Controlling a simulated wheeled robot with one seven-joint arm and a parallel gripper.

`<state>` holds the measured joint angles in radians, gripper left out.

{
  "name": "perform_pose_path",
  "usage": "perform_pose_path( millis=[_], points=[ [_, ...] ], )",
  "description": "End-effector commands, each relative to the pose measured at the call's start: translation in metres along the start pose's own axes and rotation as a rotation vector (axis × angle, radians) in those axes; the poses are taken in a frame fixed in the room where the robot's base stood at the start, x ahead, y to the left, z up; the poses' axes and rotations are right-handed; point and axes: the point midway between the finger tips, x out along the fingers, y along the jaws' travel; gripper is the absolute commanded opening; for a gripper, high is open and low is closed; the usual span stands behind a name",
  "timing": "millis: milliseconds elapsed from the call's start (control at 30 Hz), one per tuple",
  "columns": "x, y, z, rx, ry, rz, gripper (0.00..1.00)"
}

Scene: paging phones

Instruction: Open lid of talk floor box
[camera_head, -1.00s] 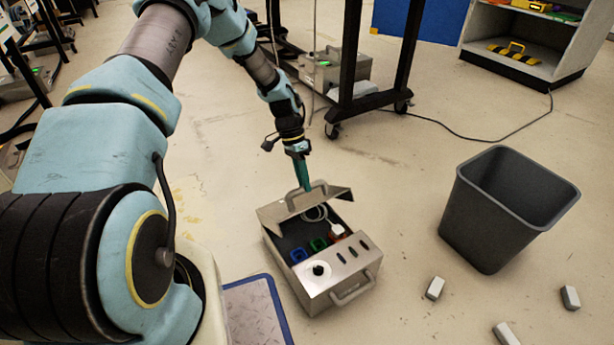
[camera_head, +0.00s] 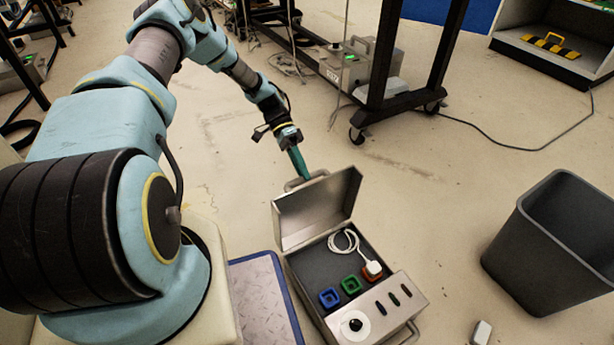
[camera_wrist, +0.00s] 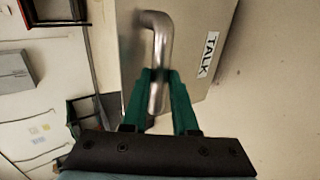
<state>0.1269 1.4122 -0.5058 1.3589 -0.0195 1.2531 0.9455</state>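The talk floor box (camera_head: 305,290) is a grey metal case on the floor. Its lid (camera_head: 318,212) stands raised, roughly upright, at the far side. Inside show a coiled white cable with a plug, and blue, green and red square sockets. My gripper (camera_head: 304,174) is at the lid's handle (camera_head: 293,184) behind the lid. In the wrist view the green fingers (camera_wrist: 160,80) are closed around the bent metal handle (camera_wrist: 157,40), beside a TALK label (camera_wrist: 208,54) on the lid's outer face (camera_wrist: 195,25).
A dark grey bin (camera_head: 548,245) stands to the right. A blue-edged mat (camera_head: 262,300) lies left of the box. A small grey block (camera_head: 481,333) lies at the lower right. A black wheeled frame (camera_head: 405,100) and another metal box (camera_head: 372,62) stand behind.

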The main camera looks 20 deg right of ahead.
Motion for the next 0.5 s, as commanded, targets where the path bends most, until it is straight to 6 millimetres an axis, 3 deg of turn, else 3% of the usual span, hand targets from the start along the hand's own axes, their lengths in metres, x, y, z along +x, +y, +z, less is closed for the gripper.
perform_pose_path(
  millis=[133,500],
  points=[
    [0.001,-0.015,0.001,-0.001,-0.002,-0.001,0.00],
    [-0.001,-0.021,0.001,-0.001,-0.006,0.002,0.00]
  ],
)
